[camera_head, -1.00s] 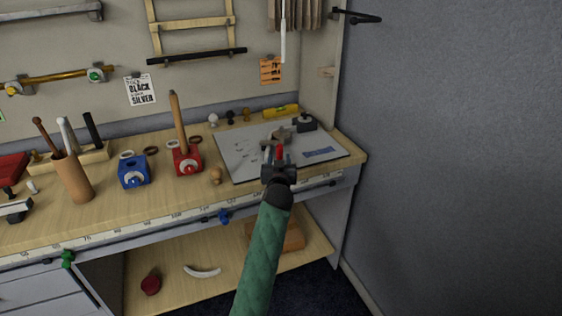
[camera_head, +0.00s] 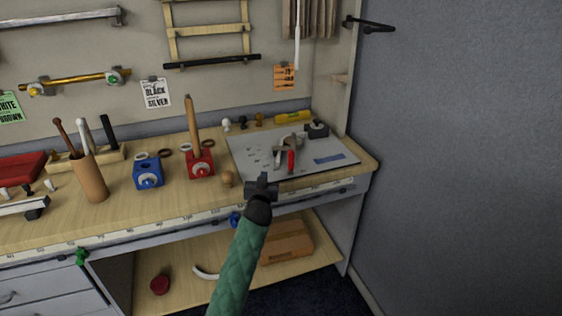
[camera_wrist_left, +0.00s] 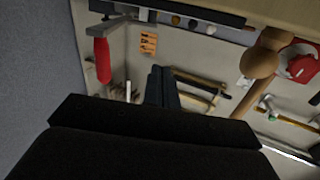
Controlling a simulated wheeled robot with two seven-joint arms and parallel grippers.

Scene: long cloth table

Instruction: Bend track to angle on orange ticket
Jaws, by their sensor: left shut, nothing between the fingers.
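The orange ticket (camera_head: 285,77) hangs on the back wall, its writing too small to read; it also shows in the left wrist view (camera_wrist_left: 148,43). A grey board (camera_head: 250,150) with printed marks lies on the bench's right end. On it is a metal tool with a red handle (camera_head: 291,161); the handle shows in the left wrist view (camera_wrist_left: 103,60). My left gripper (camera_head: 263,182) is shut and empty, in front of the board's near edge, apart from the red handle. I cannot tell which piece is the track. My right gripper is out of view.
A wooden knob (camera_head: 227,179) stands left of the gripper. Red (camera_head: 200,163) and blue (camera_head: 148,172) blocks stand farther left. A dark block (camera_head: 316,130) and yellow level (camera_head: 293,117) sit behind. A curved white strip (camera_head: 204,272) lies on the lower shelf. A grey wall bounds the right.

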